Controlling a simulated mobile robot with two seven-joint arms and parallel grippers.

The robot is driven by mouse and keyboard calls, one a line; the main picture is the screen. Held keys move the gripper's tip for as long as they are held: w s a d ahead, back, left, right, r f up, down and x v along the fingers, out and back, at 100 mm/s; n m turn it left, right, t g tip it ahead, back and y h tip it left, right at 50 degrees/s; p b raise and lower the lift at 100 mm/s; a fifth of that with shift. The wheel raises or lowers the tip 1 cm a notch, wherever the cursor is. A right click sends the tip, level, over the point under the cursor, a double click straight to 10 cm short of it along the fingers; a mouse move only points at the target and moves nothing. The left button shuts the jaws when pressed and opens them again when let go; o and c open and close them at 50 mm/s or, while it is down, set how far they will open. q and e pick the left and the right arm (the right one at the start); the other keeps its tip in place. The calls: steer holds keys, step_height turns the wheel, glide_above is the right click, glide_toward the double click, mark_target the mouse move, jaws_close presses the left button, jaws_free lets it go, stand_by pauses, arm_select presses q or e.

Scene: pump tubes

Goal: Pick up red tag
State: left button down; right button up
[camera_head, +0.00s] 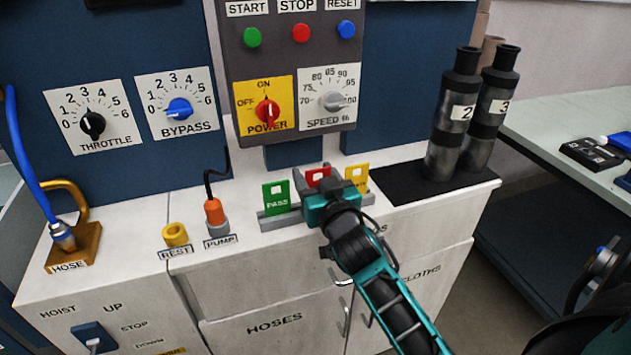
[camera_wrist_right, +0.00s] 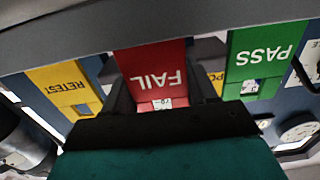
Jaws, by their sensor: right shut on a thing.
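The red tag (camera_head: 317,176) stands in the middle of the tag rack (camera_head: 281,219) on the white counter, between the green PASS tag (camera_head: 276,197) and the yellow tag (camera_head: 357,176). My right gripper (camera_head: 326,186) reaches in from the lower right and covers its lower part in the head view. In the right wrist view the red tag (camera_wrist_right: 154,78) reads FAIL upside down and sits between the two dark fingers of the right gripper (camera_wrist_right: 163,95), which is shut on it. The green PASS tag (camera_wrist_right: 259,60) and the yellow RETEST tag (camera_wrist_right: 65,90) are on either side. My left gripper is not in view.
The orange pump plug (camera_head: 214,213) and yellow REST ring (camera_head: 175,235) are left of the rack. Two dark cylinders marked 2 (camera_head: 454,115) and 3 (camera_head: 492,110) stand on a black mat (camera_head: 412,185) at the right. The control panel (camera_head: 284,60) rises behind.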

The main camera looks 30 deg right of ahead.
step_height(320, 180, up, 19)
steer(key=p, duration=0.5)
stand_by(0.5)
